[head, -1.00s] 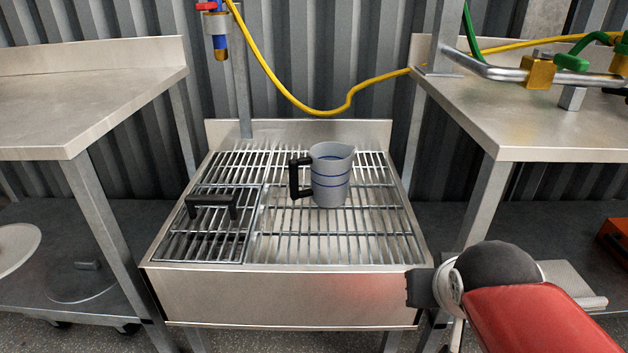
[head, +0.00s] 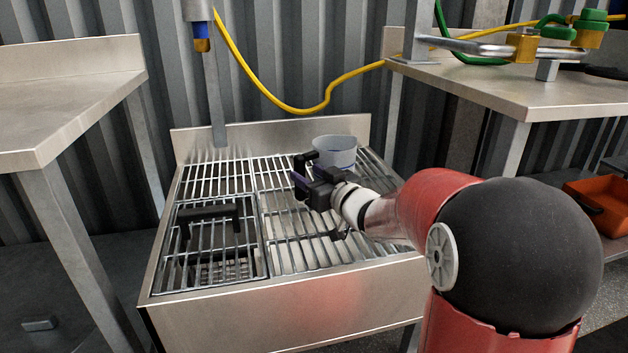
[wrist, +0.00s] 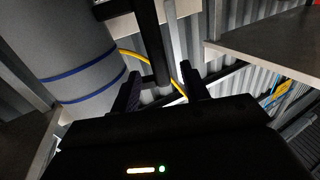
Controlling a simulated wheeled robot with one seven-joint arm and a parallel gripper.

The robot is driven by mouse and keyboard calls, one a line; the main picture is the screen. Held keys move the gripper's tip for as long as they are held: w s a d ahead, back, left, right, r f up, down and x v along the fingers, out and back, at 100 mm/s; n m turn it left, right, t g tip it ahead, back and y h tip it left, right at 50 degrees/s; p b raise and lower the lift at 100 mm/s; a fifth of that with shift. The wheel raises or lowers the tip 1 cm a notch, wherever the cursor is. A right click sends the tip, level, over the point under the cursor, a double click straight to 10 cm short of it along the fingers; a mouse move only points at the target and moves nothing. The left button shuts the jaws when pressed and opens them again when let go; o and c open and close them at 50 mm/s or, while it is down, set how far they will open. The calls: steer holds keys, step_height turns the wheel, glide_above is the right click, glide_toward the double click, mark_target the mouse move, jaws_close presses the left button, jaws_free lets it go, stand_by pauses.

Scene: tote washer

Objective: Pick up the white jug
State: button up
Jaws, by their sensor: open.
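The white jug (head: 335,148) looks pale grey with blue bands and stands upright on the slatted rack (head: 290,262). In the head view my gripper (head: 303,180) is in front of it, at its handle side, and hides its lower part. In the wrist view the jug's body (wrist: 78,50) fills the upper left, outside the fingers. Its black handle (wrist: 152,42) shows as a dark upright bar between the two fingers of my gripper (wrist: 161,76). The fingers are open, with gaps beside the handle. I cannot tell whether either finger touches it.
A black handle (head: 208,212) rises from the rack's left part. Steel tables stand at the left (head: 70,105) and right (head: 480,88). A yellow hose (head: 290,106) hangs behind the rack. An orange bin (head: 598,205) sits low at the right.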

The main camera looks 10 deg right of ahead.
steer(key=x, duration=0.6)
steer(key=shift+w, duration=0.1)
steer(key=shift+c, duration=0.4)
jaws_close()
steer(key=shift+r, duration=0.15)
